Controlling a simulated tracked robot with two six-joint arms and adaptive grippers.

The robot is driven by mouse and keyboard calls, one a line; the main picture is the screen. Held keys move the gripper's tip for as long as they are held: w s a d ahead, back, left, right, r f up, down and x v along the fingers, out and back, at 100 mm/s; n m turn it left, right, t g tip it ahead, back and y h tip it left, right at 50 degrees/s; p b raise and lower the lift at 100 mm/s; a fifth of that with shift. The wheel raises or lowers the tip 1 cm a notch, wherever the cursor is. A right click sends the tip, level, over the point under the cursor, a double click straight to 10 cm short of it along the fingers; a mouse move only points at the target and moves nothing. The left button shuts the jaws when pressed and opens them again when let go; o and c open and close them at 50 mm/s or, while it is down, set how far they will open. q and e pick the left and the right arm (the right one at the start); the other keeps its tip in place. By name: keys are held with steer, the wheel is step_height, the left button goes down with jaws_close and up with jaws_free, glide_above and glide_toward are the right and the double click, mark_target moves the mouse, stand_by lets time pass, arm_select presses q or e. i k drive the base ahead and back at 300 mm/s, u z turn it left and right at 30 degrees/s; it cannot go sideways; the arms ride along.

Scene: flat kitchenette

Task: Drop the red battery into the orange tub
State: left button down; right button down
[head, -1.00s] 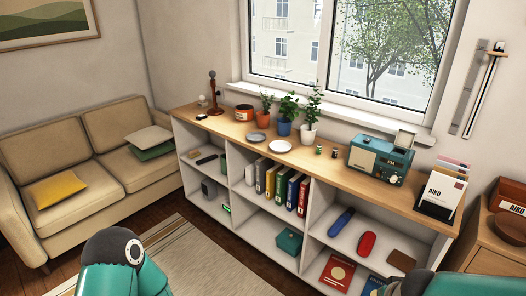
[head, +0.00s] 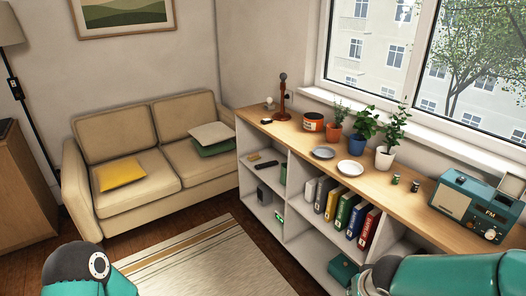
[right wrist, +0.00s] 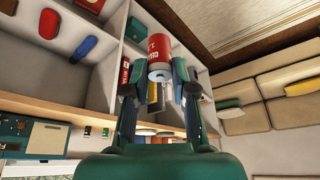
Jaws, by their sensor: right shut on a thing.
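The red battery (right wrist: 159,50), a red cylinder with white lettering and a pale end, is between the fingers of my right gripper (right wrist: 158,76) in the right wrist view. That gripper is shut on it, with a finger on each side. The orange tub (head: 313,122), with a dark label band, stands on the wooden top of the shelf unit in the head view. My right arm is at the lower right of that view, well apart from the tub; its fingers do not show there. My left gripper is out of view; only my left arm shows at lower left.
On the shelf top (head: 290,140) stand a lamp-like stand (head: 283,95) left of the tub, potted plants (head: 362,125) right of it, two dishes (head: 351,172) in front and a teal radio (head: 470,205). A beige sofa (head: 150,150) is at left. The rug is clear.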

mark_target(316, 128)
steer(key=u, duration=0.45)
steer(key=i, duration=1.15)
steer(key=u, duration=0.35)
steer(key=i, duration=1.15)
steer(key=z, duration=0.7)
